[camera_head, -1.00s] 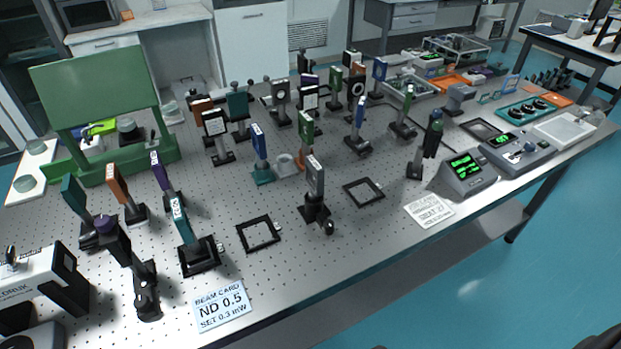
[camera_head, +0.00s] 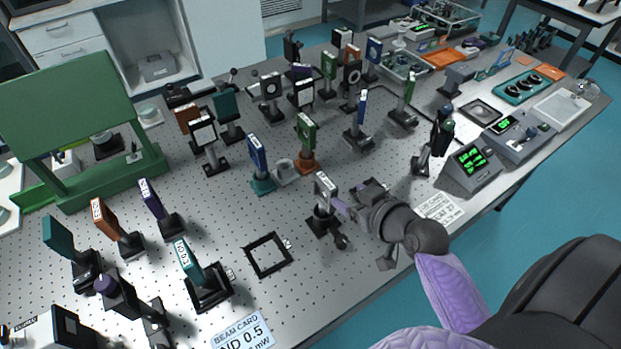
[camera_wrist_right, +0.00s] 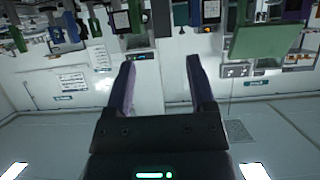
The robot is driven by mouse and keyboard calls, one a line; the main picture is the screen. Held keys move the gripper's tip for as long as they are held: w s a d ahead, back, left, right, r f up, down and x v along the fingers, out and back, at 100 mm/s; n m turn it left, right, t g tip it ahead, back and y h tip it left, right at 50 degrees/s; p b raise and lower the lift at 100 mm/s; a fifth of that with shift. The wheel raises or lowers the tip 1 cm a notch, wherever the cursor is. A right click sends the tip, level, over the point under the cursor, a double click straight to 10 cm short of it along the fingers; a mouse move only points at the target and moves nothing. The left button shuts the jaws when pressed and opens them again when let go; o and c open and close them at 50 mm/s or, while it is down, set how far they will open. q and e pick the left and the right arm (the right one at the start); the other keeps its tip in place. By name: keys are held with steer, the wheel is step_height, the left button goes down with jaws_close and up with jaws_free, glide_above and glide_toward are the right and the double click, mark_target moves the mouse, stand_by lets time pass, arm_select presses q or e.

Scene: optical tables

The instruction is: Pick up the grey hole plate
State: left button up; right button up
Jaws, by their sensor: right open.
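A grey plate (camera_head: 324,187) with a pale label stands upright on a black post mount in the middle of the bench; I cannot make out a hole in it. Another grey plate (camera_head: 271,86) with a round opening stands farther back. My right gripper (camera_head: 343,208) is just right of the nearer grey plate, its purple fingertips close to it; contact cannot be told. In the right wrist view the fingers (camera_wrist_right: 160,72) are spread with nothing between them. My left gripper is not in view.
Green (camera_head: 307,138), blue (camera_head: 257,155) and teal (camera_head: 188,262) plates on mounts stand around. An empty black frame (camera_head: 268,255) lies at front. Meters (camera_head: 476,160) and a card (camera_head: 440,209) are to the right. The bench's front edge runs below my right arm.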

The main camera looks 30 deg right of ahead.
mark_target(326, 186)
steer(key=x, duration=0.3)
steer(key=b+x, duration=0.1)
steer(key=x, duration=0.2)
steer(key=b+x, duration=0.1)
steer(key=x, duration=0.2)
steer(key=shift+a+f, duration=0.3)
steer(key=shift+f, duration=0.15)
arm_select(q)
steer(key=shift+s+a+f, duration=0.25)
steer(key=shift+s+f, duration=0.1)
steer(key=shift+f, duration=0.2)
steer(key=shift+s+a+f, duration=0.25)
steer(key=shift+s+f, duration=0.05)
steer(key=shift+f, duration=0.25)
arm_select(e)
steer(key=shift+s, duration=0.1)
steer(key=c, duration=0.9)
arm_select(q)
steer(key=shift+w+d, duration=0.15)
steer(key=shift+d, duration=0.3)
arm_select(e)
jaws_close()
